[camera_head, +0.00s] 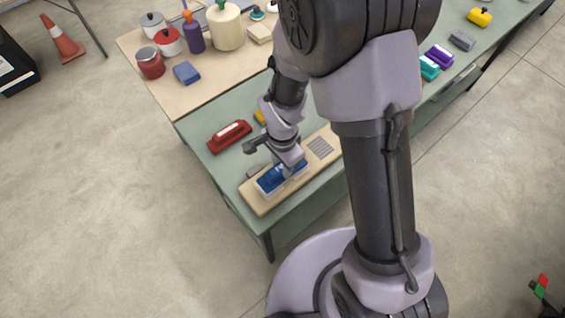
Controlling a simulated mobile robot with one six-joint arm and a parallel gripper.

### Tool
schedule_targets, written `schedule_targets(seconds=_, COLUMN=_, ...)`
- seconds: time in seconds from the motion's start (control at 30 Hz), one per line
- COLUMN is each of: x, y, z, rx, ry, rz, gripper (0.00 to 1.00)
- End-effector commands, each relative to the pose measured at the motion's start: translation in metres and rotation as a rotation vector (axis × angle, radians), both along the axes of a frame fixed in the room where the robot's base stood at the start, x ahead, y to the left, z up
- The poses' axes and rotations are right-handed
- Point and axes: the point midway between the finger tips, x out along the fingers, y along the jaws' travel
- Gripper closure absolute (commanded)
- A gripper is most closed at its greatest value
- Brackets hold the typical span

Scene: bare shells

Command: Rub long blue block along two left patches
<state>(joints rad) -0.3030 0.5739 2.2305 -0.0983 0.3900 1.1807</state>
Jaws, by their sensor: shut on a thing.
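The long blue block (270,181) is on the light wooden board (262,206) at the table's near end. My gripper (287,167) is shut on it from above and hides part of its top. A pale edge shows along the block's lower side; I cannot tell whether it is the block's base or a patch under it. A grey striped patch (320,147) lies on the board to the right of the block. Any patch beneath the block is hidden, and my arm covers the board's right end.
A red block (230,135) lies left of my gripper, with a small yellow thing (260,117) beyond. A small grey piece (254,171) is by the board's far edge. Jars and a blue block (187,73) stand on the wooden tabletop behind. Teal (429,67) and purple (439,55) blocks lie right.

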Motion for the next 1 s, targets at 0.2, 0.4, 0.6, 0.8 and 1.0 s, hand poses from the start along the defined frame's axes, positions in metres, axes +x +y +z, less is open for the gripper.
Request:
schedule_targets(seconds=0.2, x=0.0, y=0.0, z=0.0, rx=0.0, ry=0.0, rz=0.0, gripper=1.0)
schedule_targets(seconds=0.4, x=0.0, y=0.0, z=-0.001, rx=0.0, ry=0.0, rz=0.0, gripper=1.0)
schedule_targets(seconds=0.6, x=0.0, y=0.0, z=-0.004, rx=0.0, ry=0.0, rz=0.0, gripper=1.0)
schedule_targets(seconds=0.8, x=0.0, y=0.0, z=-0.007, rx=0.0, ry=0.0, rz=0.0, gripper=1.0)
schedule_targets(seconds=1.0, x=0.0, y=0.0, z=-0.01, rx=0.0, ry=0.0, rz=0.0, gripper=1.0)
